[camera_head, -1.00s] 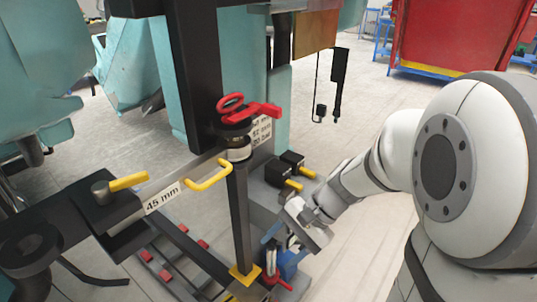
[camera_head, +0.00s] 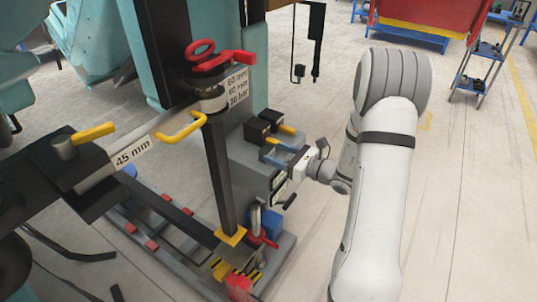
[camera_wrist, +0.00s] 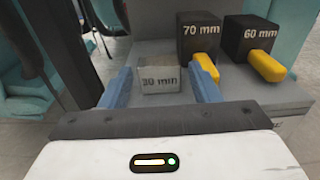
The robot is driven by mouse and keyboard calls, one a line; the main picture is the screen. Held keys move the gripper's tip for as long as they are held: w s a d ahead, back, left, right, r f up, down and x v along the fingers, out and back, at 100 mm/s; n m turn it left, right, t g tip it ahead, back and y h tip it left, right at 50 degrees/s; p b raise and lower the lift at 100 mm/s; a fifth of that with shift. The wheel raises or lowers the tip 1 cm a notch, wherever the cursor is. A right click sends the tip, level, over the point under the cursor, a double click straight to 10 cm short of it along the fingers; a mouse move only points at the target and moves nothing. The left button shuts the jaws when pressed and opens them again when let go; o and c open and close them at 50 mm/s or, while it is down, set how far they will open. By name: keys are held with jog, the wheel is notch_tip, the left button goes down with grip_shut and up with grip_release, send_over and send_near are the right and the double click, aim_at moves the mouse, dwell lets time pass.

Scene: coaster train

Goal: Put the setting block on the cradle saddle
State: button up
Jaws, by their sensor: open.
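My gripper (camera_head: 279,151) is open at the grey stand beside two dark blocks; its blue fingers also show in the wrist view (camera_wrist: 161,86). In the wrist view, a small pale grey block (camera_wrist: 160,80), apparently marked 30 mm, sits just ahead between the fingers, not gripped. Behind it, on the right, stand a black 70 mm block (camera_wrist: 199,40) and a black 60 mm block (camera_wrist: 248,38), each with a yellow handle. I cannot tell from the pictures which block is the setting block. I cannot clearly identify the cradle saddle.
A dark post (camera_head: 219,175) with a red handle (camera_head: 224,61) on top stands left of my gripper. A grey bar marked 45 mm (camera_head: 130,151) with yellow handles extends left. A blue part (camera_head: 265,221) sits low near the post.

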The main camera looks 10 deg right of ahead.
aim_at(271, 151)
jog(key=shift+x, duration=2.15)
jog(key=shift+a, duration=0.1)
jog(key=shift+c, duration=0.3)
